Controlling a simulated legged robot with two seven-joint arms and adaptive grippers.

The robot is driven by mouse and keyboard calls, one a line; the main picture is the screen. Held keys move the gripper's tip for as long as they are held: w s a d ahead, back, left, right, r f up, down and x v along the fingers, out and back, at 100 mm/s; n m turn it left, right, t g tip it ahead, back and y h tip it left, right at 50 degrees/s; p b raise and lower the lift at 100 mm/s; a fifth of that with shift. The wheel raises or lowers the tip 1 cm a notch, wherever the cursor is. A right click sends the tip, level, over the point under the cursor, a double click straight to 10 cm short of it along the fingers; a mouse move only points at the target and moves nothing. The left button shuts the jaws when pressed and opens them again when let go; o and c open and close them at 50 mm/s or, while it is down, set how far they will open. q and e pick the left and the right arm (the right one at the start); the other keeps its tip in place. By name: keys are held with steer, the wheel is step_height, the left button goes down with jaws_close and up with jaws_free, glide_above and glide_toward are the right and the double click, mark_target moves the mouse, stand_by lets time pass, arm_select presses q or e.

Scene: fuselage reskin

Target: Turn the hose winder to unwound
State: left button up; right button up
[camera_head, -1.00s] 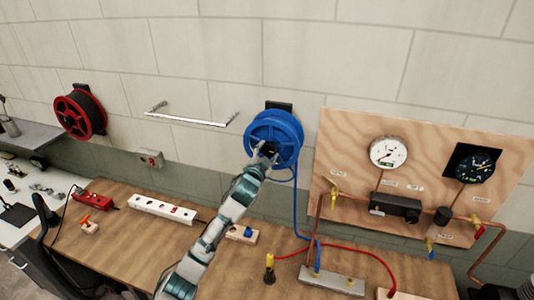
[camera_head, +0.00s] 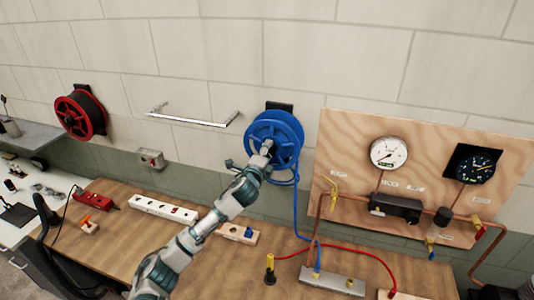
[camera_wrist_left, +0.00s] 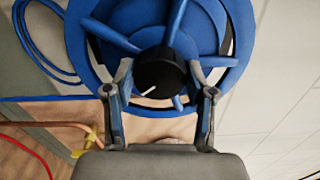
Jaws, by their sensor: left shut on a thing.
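The blue hose winder (camera_head: 274,133) is mounted on the wall, with a blue hose (camera_head: 296,205) hanging from it to the bench. In the left wrist view its spoked blue reel (camera_wrist_left: 215,25) fills the top, with a black knob (camera_wrist_left: 159,76) bearing a white mark at its front. My left gripper (camera_head: 266,152) is at the reel's lower front. In the left wrist view its two fingers (camera_wrist_left: 160,88) are shut on the knob from both sides. Loose loops of blue hose show at the upper left there. My right gripper is not in view.
A wooden panel (camera_head: 345,135) with gauges, valves and copper pipe stands right of the winder. A red reel (camera_head: 80,115) and a metal rail (camera_head: 195,121) are on the wall to the left. The wooden bench (camera_head: 130,235) below holds a white power strip (camera_head: 163,208).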

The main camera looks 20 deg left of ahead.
arm_select(q)
steer(key=m, duration=2.6)
steer(key=shift+d+f, duration=0.2)
steer(key=shift+f, duration=0.05)
steer(key=shift+m, duration=0.6)
steer(key=shift+r, duration=0.1)
steer(key=o, duration=1.2)
steer(key=shift+c, duration=0.2)
steer(key=shift+w+d, duration=0.1)
steer(key=shift+w, duration=0.05)
